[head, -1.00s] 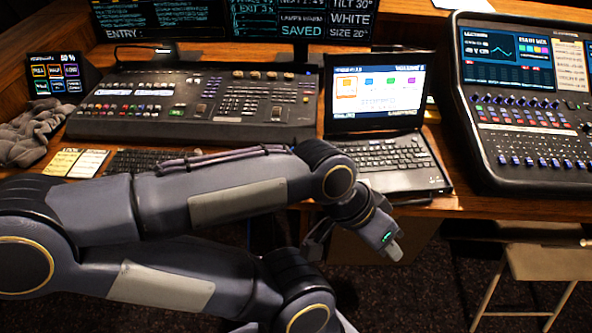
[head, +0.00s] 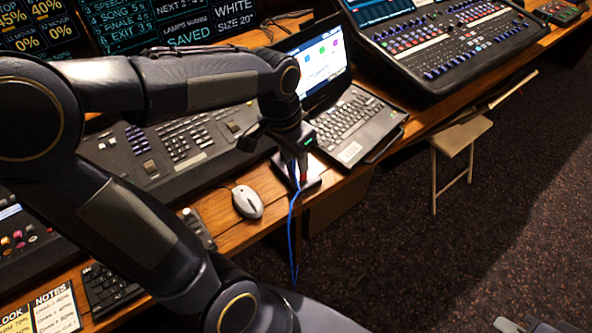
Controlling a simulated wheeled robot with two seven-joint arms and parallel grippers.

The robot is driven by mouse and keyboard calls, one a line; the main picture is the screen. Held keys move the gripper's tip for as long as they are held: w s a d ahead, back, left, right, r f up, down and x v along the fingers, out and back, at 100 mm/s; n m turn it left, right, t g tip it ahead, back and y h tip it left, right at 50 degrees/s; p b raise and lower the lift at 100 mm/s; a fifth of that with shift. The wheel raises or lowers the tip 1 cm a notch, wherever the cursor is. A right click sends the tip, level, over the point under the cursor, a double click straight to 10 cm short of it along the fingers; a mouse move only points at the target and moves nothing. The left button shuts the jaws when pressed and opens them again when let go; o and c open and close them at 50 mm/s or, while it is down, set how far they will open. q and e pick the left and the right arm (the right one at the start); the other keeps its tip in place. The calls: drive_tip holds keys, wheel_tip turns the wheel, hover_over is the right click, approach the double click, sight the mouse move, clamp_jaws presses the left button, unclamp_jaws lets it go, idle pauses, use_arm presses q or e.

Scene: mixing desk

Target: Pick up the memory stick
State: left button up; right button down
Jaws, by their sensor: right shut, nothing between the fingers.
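My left gripper (head: 297,160) points down at the desk's front edge, just in front of the laptop. A thin blue cord (head: 291,235) runs from below its fingers over the edge and hangs down in front. A small reddish piece (head: 303,170) shows at the fingertips; it may belong to the memory stick, whose body I cannot make out. Whether the fingers grip anything is not clear. My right gripper (head: 535,325) is partly in view at the bottom right corner, shut and empty, far from the desk.
The laptop (head: 345,125) stands open behind the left gripper. A white mouse (head: 247,202) lies to its left. A mixing console (head: 460,45) is at the back right and a lighting desk (head: 165,150) at the left. A folding stool (head: 460,137) stands on open carpet (head: 430,260).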

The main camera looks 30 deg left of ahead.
use_arm(q)
drive_tip(key=shift+m+g+y, duration=0.7)
drive_tip(key=shift+m, duration=0.1)
drive_tip(key=w, duration=0.1)
drive_tip(key=w+f, duration=0.1)
drive_tip(key=w, duration=0.1)
drive_tip(key=w+f, duration=0.1)
drive_tip(key=shift+w+f, duration=0.2)
drive_tip(key=shift+w, duration=0.2)
drive_tip(key=f, duration=0.7)
drive_tip(key=shift+a+f, duration=0.2)
drive_tip(key=shift+f, duration=0.2)
clamp_jaws()
